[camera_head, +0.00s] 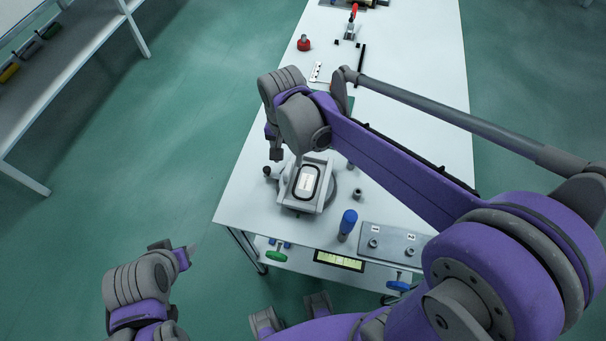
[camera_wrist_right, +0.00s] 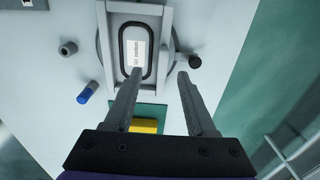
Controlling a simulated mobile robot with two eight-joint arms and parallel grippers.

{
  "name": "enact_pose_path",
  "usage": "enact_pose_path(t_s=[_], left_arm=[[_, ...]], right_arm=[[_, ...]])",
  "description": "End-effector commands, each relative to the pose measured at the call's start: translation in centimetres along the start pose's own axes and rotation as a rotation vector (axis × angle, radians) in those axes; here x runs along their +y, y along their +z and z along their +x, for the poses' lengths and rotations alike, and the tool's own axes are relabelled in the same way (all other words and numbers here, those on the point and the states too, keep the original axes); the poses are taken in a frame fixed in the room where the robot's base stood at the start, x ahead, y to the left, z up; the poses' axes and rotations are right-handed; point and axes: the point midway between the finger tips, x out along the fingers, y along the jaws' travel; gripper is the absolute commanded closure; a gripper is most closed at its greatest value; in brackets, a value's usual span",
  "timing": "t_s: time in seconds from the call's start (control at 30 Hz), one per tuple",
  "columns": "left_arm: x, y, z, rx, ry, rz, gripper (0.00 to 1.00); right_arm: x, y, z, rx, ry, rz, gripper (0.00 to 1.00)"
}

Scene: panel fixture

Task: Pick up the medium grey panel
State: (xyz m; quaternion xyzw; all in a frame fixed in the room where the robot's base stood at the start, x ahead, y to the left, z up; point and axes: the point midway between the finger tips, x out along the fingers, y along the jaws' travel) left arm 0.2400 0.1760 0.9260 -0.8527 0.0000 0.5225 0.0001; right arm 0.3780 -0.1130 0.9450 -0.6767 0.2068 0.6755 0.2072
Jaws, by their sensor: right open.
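A grey panel (camera_head: 306,183) with a black rounded outline and a white label sits in a grey fixture (camera_head: 290,198) near the table's front end. In the right wrist view the panel (camera_wrist_right: 147,62) lies beyond my fingers, between two raised grey side rails. My right gripper (camera_head: 276,153) hangs just behind and left of the fixture in the head view. In the right wrist view the gripper (camera_wrist_right: 157,84) is open, with nothing between its fingers. My left gripper (camera_head: 187,252) is left of the table, away from the panel; its jaw opening is not clear.
A blue-topped cylinder (camera_head: 347,224) and a grey plate (camera_head: 394,243) with knobs labelled 1 and 2 stand right of the fixture. A red knob (camera_head: 304,43) and a red-handled clamp (camera_head: 351,24) are farther back. My right arm spans the table. A shelf (camera_head: 75,75) stands at left.

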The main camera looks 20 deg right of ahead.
Motion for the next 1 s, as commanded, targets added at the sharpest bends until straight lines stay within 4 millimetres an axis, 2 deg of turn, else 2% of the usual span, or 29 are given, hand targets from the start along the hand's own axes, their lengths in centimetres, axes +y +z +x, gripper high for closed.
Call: enact_pose_path(t_s=[0.1, 0.27, 0.6, 0.87, 1.0], left_arm=[[0.0, 0.1, 0.2, -0.001, 0.0, 0.0, 0.5], [0.0, 0.1, 0.2, -0.001, 0.0, 0.0, 0.5], [0.0, 0.3, 0.3, -0.002, 0.0, 0.0, 0.5], [0.0, 0.3, 0.3, -0.002, 0.0, 0.0, 0.5], [0.0, 0.3, 0.3, -0.002, 0.0, 0.0, 0.5]], right_arm=[[0.0, 0.0, 1.6, 0.0, 0.0, 0.0, 0.44], [-0.1, 0.0, 2.6, 0.001, 0.0, 0.0, 0.44], [-0.5, 0.1, 7.1, 0.001, 0.0, 0.0, 0.44], [-0.4, 0.1, 7.4, 0.001, 0.0, 0.0, 0.44], [-0.4, 0.1, 7.4, 0.001, 0.0, 0.0, 0.65]])
